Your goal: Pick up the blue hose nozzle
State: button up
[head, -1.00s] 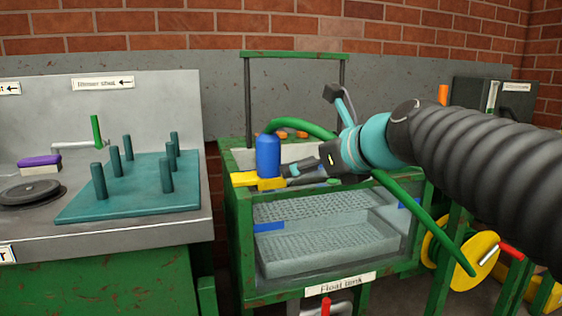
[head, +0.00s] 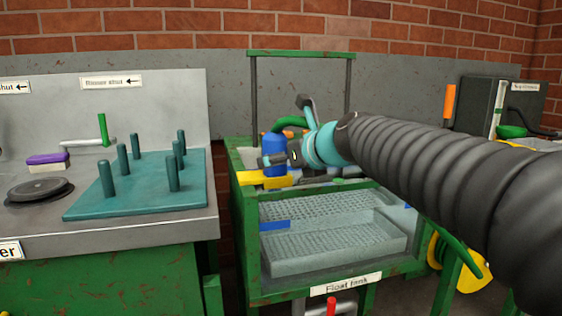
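The blue hose nozzle (head: 272,145) stands upright at the yellow holder (head: 262,180) on the left rim of the float tank (head: 318,297). A green hose (head: 290,122) arches behind it to the right. My gripper (head: 267,160) reaches in from the right and overlaps the lower part of the nozzle in the head view. One dark finger shows in front of the blue body. The other finger is hidden, so I cannot tell whether the fingers touch or enclose the nozzle.
A green frame (head: 300,53) rises over the tank. To the left, a grey bench carries a teal peg board (head: 140,190), a black disc (head: 40,190) and a purple-topped block (head: 47,162). A yellow hose reel (head: 470,270) sits low on the right, partly behind my arm.

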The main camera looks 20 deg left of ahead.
aim_at(275, 132)
jog(key=shift+x, duration=1.9)
jog(key=shift+w+d+r, duration=0.1)
jog(key=shift+w+r, duration=0.05)
jog(key=c, duration=1.5)
notch_tip(275, 132, up, 10)
jog(key=p, duration=0.3)
jog(key=o, duration=0.7)
jog(key=shift+c, duration=1.4)
